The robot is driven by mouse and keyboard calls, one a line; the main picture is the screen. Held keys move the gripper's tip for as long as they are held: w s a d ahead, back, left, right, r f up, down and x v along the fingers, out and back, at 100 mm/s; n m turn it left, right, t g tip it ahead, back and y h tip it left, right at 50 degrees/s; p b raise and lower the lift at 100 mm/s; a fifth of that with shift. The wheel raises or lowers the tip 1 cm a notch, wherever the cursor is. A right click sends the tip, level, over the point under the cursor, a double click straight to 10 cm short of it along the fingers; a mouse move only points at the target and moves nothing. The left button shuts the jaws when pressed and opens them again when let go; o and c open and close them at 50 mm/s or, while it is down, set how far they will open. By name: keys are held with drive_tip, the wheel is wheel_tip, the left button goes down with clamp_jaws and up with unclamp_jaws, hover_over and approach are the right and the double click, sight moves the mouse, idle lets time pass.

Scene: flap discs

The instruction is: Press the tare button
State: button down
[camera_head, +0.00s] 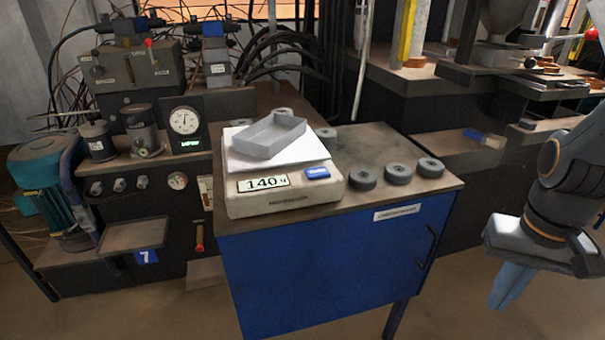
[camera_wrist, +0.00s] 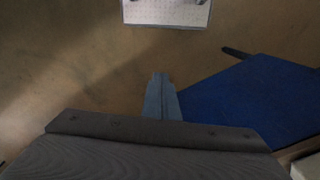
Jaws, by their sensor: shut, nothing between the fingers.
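The scale (camera_head: 290,201) stands on the top of a blue cabinet in the head view. Its display (camera_head: 263,183) reads about 140 with a unit mark. A small blue tare button (camera_head: 317,173) is on its front face, right of the display. A grey open tray (camera_head: 270,137) rests on the scale's white pan (camera_head: 245,158). My gripper (camera_head: 503,300) is at the right, apart from the scale, pointing down in front of and to the right of the cabinet. Its blue-grey fingers are together and empty; they also show in the wrist view (camera_wrist: 160,88).
Several grey discs (camera_head: 398,173) lie on the cabinet top (camera_head: 375,140), right of and behind the scale. The blue cabinet (camera_head: 320,265) has a dark handle (camera_head: 428,247) at its right. Gauges and a teal motor (camera_head: 45,185) stand left. A brush (camera_head: 485,138) lies on a shelf at right.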

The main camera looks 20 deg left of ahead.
drive_tip(key=w+a+r+m+t+y+p, duration=0.1)
drive_tip(key=w+a+r+m+y+p, duration=0.2)
drive_tip(key=a, duration=0.8)
drive_tip(key=w+a+r+m+y+p, duration=0.3)
drive_tip(key=w+a+r+m+p, duration=0.1)
drive_tip(key=w+a+r+p, duration=0.3)
drive_tip(key=w+a+r+m+t+y+p, duration=0.1)
drive_tip(key=w+a+r+m+p, duration=0.3)
drive_tip(key=a+r+p, duration=0.5)
drive_tip(key=w+a+r+y, duration=0.1)
drive_tip(key=a+r, duration=0.1)
drive_tip(key=a, duration=0.5)
drive_tip(key=shift+w+r+t+y, duration=0.25)
drive_tip(key=shift+r+t+y, duration=0.05)
drive_tip(key=shift+r+y, duration=0.1)
drive_tip(key=shift+f, duration=0.1)
drive_tip(key=b, duration=0.6)
hover_over(323, 173)
wheel_tip(323, 173, down, 8)
drive_tip(key=shift+w+r, duration=0.1)
drive_tip(key=shift+r, duration=0.05)
drive_tip(key=shift+f+b, duration=0.45)
drive_tip(key=shift+b, duration=0.1)
drive_tip(key=shift+f, duration=0.15)
drive_tip(key=shift+f+b, duration=0.3)
drive_tip(key=shift+b, duration=0.3)
